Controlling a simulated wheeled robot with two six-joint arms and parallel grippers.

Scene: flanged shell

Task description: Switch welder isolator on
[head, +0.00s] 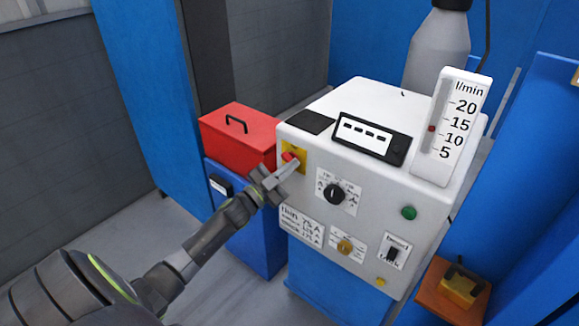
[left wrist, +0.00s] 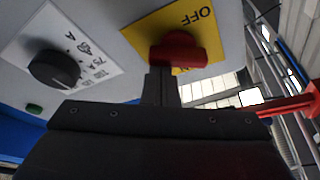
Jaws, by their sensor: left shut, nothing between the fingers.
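The welder isolator is a red rotary handle (head: 289,156) on a yellow plate (head: 301,153), at the upper left of the white welder's front panel (head: 318,226). In the left wrist view the red handle (left wrist: 182,52) lies roughly crosswise on the yellow plate (left wrist: 150,27). OFF reads upside down on that plate; a second label is mostly hidden behind the handle. My left gripper (head: 291,166) is shut and empty, its tips right at the handle. In the left wrist view the closed fingers (left wrist: 161,84) lie against or just short of the handle; contact is unclear. My right gripper is not in view.
A black dial (head: 334,194), a green button (head: 408,213) and a rocker switch (head: 393,254) share the panel. A red toolbox (head: 240,137) on a blue cabinet stands close left. A flow gauge (head: 452,127) and grey cylinder (head: 437,55) rise at the right and back.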

